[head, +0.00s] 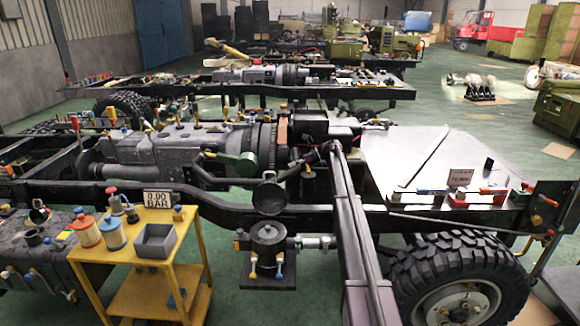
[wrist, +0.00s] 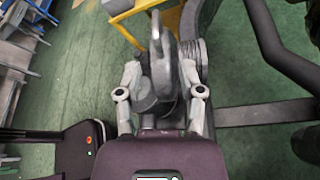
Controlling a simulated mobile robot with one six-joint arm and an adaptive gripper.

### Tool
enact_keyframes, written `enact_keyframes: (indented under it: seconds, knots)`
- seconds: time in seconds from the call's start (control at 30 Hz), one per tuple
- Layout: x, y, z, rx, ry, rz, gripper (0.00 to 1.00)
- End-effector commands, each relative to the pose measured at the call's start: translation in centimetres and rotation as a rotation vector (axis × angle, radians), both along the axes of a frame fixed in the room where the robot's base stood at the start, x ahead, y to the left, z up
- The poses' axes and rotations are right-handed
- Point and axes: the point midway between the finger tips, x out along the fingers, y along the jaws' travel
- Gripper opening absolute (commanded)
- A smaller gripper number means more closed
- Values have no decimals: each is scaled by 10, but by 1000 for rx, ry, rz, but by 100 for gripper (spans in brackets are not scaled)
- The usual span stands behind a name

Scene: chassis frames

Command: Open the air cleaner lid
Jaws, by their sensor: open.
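The air cleaner (head: 268,262) is a dark upright canister on the near side of the chassis frame. Its round dark lid (head: 270,198) stands raised above the canister, face toward the head camera, and the canister's top shows uncovered. In the wrist view, a grey rounded plate, apparently the lid (wrist: 163,60), lies between the fingers of my gripper (wrist: 160,78). The fingers are apart, one on each side; I cannot tell whether either touches it. In the head view my arm rises right of the air cleaner, and the gripper is hard to make out against the dark chassis parts.
A yellow cart (head: 150,262) left of the air cleaner carries filters, a grey bin (head: 155,241) and a display sign (head: 158,199). The chassis rail (head: 220,211) runs behind the canister. A large tyre (head: 462,275) stands to the right.

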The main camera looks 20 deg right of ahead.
Motion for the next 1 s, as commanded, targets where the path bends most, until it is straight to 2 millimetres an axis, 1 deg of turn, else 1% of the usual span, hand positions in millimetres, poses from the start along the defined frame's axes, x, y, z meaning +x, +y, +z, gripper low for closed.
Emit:
enact_keyframes:
  seconds: [1.0]
  knots:
    - [1,-49,13,0,0,-1,50]
